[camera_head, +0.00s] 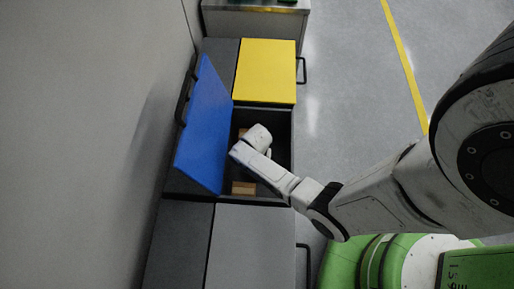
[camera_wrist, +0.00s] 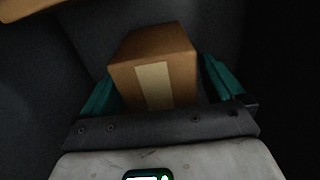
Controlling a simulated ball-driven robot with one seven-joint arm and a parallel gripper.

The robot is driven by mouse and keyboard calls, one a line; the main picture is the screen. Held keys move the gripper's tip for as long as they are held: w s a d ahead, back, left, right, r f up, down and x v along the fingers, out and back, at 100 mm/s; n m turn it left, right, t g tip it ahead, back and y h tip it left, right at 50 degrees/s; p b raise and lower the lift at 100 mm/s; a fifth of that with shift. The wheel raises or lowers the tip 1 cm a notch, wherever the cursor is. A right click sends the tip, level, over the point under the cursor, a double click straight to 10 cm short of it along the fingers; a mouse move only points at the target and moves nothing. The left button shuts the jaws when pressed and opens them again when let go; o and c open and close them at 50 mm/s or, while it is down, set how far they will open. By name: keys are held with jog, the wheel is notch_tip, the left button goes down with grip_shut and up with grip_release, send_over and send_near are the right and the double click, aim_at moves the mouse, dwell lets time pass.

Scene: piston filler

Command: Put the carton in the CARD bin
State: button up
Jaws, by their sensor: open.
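A brown carton (camera_wrist: 154,62) with a pale tape strip lies between the two teal fingers of my gripper (camera_wrist: 160,84) in the wrist view. The fingers are open, one on each side, with a gap visible at the right. In the head view my gripper (camera_head: 264,150) is down inside the dark bin under the raised blue lid (camera_head: 205,125). The fingertips and the carton between them are mostly hidden there by my wrist. No CARD label is readable on any bin.
Another brown box (camera_head: 243,187) lies in the open bin's near end. A shut yellow lid (camera_head: 266,70) is beyond it and a shut grey lid (camera_head: 252,240) is nearer. The bin walls surround my gripper; the wall is at left, open floor at right.

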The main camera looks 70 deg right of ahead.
notch_tip(320, 180, up, 11)
jog(key=p, duration=0.4)
jog(key=shift+r, duration=0.15)
jog(key=shift+a+r, duration=0.1)
jog(key=shift+r, duration=0.35)
jog(key=s+a+r+m, duration=0.4)
jog(key=r+m, duration=0.4)
jog(key=m, duration=0.3)
jog(key=s+a+r+m+t, duration=0.1)
jog(key=s+a+r+m, duration=0.2)
jog(key=r+m, duration=0.6)
jog(key=shift+s+a+m, duration=0.35)
jog(key=shift+a+m, duration=0.75)
jog(key=shift+m, duration=0.1)
jog(key=shift+r, duration=0.1)
jog(key=shift+c, duration=0.4)
